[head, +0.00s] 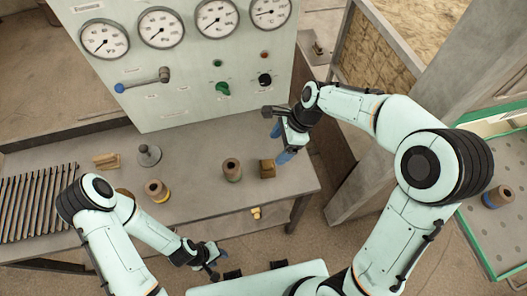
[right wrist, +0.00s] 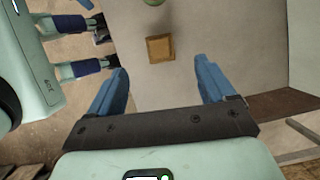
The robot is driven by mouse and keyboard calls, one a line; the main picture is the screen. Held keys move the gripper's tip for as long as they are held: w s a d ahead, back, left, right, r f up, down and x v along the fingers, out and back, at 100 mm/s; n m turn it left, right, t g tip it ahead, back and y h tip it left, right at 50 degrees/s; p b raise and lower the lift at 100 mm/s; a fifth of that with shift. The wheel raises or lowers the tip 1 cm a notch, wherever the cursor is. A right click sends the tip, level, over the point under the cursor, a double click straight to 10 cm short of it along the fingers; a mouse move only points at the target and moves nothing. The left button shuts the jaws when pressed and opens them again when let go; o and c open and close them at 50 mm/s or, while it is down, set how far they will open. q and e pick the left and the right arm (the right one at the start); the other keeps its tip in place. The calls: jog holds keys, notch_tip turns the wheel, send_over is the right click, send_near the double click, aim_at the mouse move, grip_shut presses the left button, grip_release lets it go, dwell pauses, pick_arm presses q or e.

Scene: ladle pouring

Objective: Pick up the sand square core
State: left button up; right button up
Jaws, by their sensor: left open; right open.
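The sand square core (head: 267,168) is a small tan-brown block standing on the grey table near its right end. In the right wrist view it is a brown square (right wrist: 160,48) with a lighter rim, beyond the fingertips and roughly centred between them. My right gripper (head: 282,144) is open and empty, with blue fingers, close beside the core in the head view. Its two spread fingers also show in the right wrist view (right wrist: 161,72). My left gripper (head: 214,262) is open and empty, in front of the table's near edge.
A brown cylinder (head: 232,170) stands just left of the core. A yellow-banded cylinder (head: 157,190), a grey knobbed cone (head: 149,155), a tan block (head: 107,161) and several rods (head: 35,208) are farther left. A gauge panel (head: 185,100) rises behind; a post (head: 385,160) stands right.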

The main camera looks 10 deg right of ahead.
aim_at(269, 163)
jog(key=b+x, duration=0.1)
jog(key=x, duration=0.6)
jog(key=shift+s+a+f, duration=0.1)
jog(key=shift+f, duration=0.3)
jog(key=shift+a+f, duration=0.1)
jog(key=shift+f, duration=0.35)
jog(key=x, duration=0.4)
jog(key=shift+d+f, duration=0.25)
jog(key=shift+f, duration=0.25)
pick_arm(q)
jog(key=shift+s+f, duration=0.6)
jog(key=shift+f, duration=0.25)
pick_arm(e)
jog(key=c, duration=1.2)
